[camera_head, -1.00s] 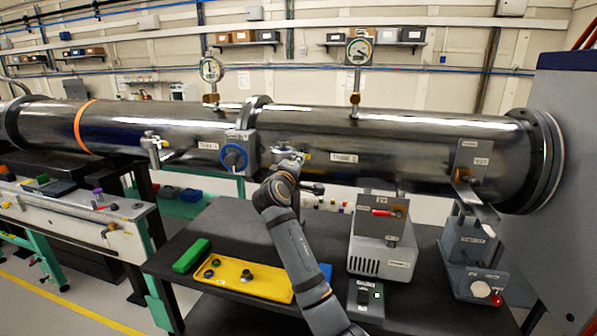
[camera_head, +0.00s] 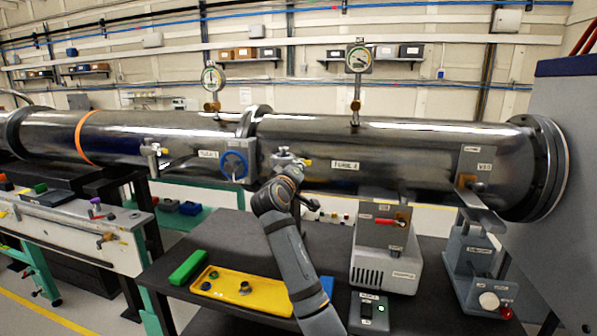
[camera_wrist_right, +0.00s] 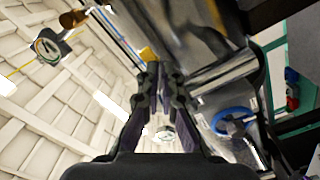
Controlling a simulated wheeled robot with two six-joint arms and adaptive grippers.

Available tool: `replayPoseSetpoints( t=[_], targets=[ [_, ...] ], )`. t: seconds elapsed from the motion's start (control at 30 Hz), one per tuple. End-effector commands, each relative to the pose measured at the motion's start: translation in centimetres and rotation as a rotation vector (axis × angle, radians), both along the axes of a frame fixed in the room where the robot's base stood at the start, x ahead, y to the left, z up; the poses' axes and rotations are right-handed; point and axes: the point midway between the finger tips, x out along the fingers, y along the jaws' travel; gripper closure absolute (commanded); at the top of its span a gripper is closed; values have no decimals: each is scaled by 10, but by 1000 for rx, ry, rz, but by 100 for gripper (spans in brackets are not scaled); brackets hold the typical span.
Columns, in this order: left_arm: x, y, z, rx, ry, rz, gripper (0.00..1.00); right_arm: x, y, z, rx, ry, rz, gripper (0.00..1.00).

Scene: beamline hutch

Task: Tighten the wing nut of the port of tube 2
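Tube 2 (camera_head: 420,150) is the dark, shiny right-hand tube, with a label near its port. The port (camera_head: 285,157) sticks out at the tube's left end, with a small yellow part (camera_head: 306,162) beside it. My right gripper (camera_head: 287,170) is at this port and hides much of it. In the right wrist view, the fingers (camera_wrist_right: 161,70) come close together at the tips, with a yellow part (camera_wrist_right: 148,54) just beyond them. The wing nut cannot be made out clearly, nor whether the fingers hold it. My left gripper is out of view.
A blue handwheel valve (camera_head: 234,165) sits just left of the port. Another port (camera_head: 152,152) is on the left tube. A gauge (camera_head: 358,60) stands above tube 2. Below, a dark bench (camera_head: 225,240) carries a yellow tray (camera_head: 270,297), a green block (camera_head: 187,267) and a grey pump box (camera_head: 385,270).

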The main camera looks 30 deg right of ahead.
Motion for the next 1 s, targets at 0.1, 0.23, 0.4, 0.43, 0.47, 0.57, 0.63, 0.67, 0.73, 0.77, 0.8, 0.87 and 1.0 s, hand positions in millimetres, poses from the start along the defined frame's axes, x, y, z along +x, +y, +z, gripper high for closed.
replayPoseSetpoints(
  t=[0.1,0.23,0.4,0.43,0.47,0.57,0.63,0.67,0.73,0.77,0.8,0.87,1.0],
  targets=[
    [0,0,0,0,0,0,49,0,0,-5,5,10,-1,100],
    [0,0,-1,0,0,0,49,0,0,-5,5,10,-1,89],
    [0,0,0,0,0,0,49,0,0,-3,3,8,-1,87],
    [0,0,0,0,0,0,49,0,0,-3,2,6,-1,87],
    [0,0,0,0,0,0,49,0,0,-3,2,6,-1,87],
    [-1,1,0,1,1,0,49,-1,3,-2,2,6,0,87],
    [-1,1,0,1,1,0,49,-6,9,-2,2,4,1,87],
    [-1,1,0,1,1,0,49,-9,13,-3,3,5,2,87],
    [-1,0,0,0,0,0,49,-19,25,-3,5,3,3,87],
    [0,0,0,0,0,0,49,-24,31,-4,5,4,5,87],
    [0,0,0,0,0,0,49,-31,39,-3,8,4,4,87],
    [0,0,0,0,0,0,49,-41,51,-4,8,5,4,87],
    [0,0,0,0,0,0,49,-62,75,-4,9,5,2,87]
  ],
)
